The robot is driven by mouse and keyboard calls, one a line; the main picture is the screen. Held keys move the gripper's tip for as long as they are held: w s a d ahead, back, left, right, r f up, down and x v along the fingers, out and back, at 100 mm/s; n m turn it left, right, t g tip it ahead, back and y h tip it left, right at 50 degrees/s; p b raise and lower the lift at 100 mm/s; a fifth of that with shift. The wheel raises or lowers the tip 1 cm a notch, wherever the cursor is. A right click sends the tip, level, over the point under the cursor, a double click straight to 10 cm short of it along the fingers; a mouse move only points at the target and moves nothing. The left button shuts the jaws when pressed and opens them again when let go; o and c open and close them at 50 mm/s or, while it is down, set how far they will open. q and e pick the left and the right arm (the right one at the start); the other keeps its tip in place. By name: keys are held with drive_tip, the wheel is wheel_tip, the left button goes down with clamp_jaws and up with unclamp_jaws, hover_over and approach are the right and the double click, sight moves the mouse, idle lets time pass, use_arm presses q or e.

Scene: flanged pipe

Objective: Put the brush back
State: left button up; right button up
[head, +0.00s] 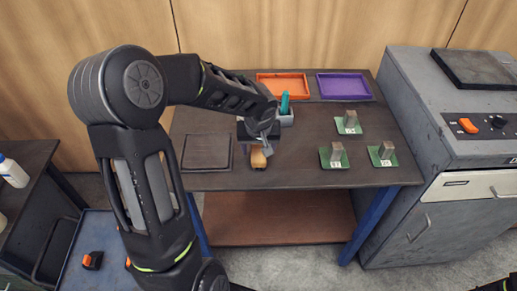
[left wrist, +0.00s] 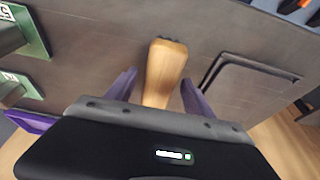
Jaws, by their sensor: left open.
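The brush (head: 258,159) has a pale wooden body and sits near the front edge of the dark table. Part of it is hidden by my left gripper (head: 264,147) in the head view. In the left wrist view the brush (left wrist: 164,72) lies between the two purple fingers of the open left gripper (left wrist: 159,92), with a gap on either side. Dark marks show at its far end. I cannot tell whether the brush touches a finger.
A grey holder with a teal item (head: 285,103) stands behind my gripper. Orange (head: 283,85) and purple (head: 343,86) trays lie at the back. Green plates with metal blocks (head: 335,153) stand right. A dark flat square tray (head: 206,152) lies left of the brush.

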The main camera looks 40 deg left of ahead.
use_arm(q)
drive_tip(key=v, duration=1.1)
drive_tip(key=shift+f, duration=0.1)
